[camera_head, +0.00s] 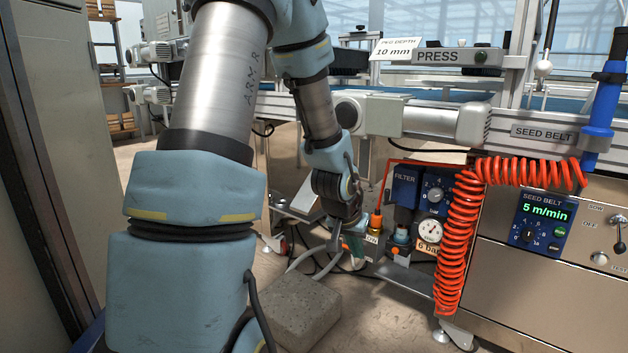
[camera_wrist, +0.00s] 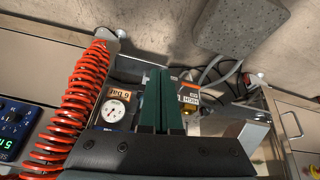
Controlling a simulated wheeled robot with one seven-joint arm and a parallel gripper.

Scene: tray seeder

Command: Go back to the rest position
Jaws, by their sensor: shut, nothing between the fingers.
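My gripper (camera_head: 356,243) hangs low at the front of the machine, at the end of my arm, beside the orange-topped air valve (camera_head: 375,221). In the wrist view its two dark green fingers (camera_wrist: 161,76) lie side by side, shut with nothing between them. The pressure gauge (camera_wrist: 114,110) shows left of the fingers there, and the valve's orange part (camera_wrist: 187,78) just right of them. I cannot tell whether the fingers touch the valve. My arm hides part of the machine in the head view.
A red coiled hose (camera_head: 459,240) hangs right of the filter unit (camera_head: 405,190). The seed belt panel (camera_head: 541,221) reads 5 m/min. A grey concrete block (camera_head: 292,311) lies on the floor below, with hoses nearby. The conveyor motor (camera_head: 440,120) stands above my gripper.

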